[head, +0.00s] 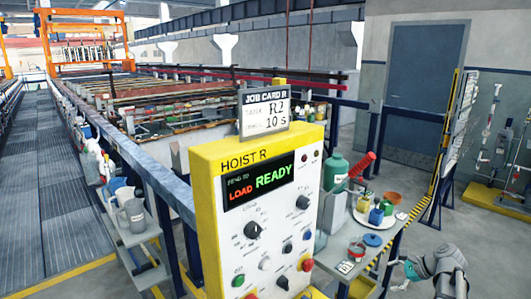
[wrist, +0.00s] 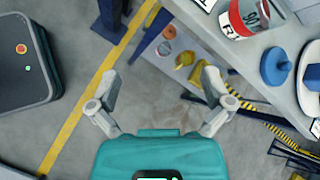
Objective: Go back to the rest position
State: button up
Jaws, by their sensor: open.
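My gripper (wrist: 160,80) is open and empty in the wrist view, its two grey fingers spread apart above the concrete floor. Its teal body fills the bottom middle of that view. In the head view, my grey arm end with a teal band shows at the lower right, beside the small work table (head: 386,250). The gripper is apart from the table and the things on it. Its fingers are too small in the head view to tell in detail.
The yellow HOIST R panel (head: 208,190) reads READY and LOAD; a job card (head: 265,118) tops it. The table holds a green bottle (head: 335,170), a blue lid (wrist: 276,66) and a red-banded jar (wrist: 246,18). A yellow floor line (wrist: 85,100) crosses open floor.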

jog(key=s+a+f+n+g+h, duration=0.1)
jog(key=s+a+n+h, duration=0.1)
jog(key=a+n, duration=0.4)
jog(key=s+a+f+n+g+h+p, duration=0.1)
jog(key=s+a+n, duration=0.4)
jog(key=a, duration=0.5)
jog(key=s+a+f+n+g+h, duration=0.2)
jog(key=s+a+n+g+h, duration=0.1)
jog(key=a+n, duration=0.5)
jog(key=shift+s+f+h, duration=0.15)
jog(key=shift+s+h, duration=0.15)
jog(key=shift+h, duration=0.6)
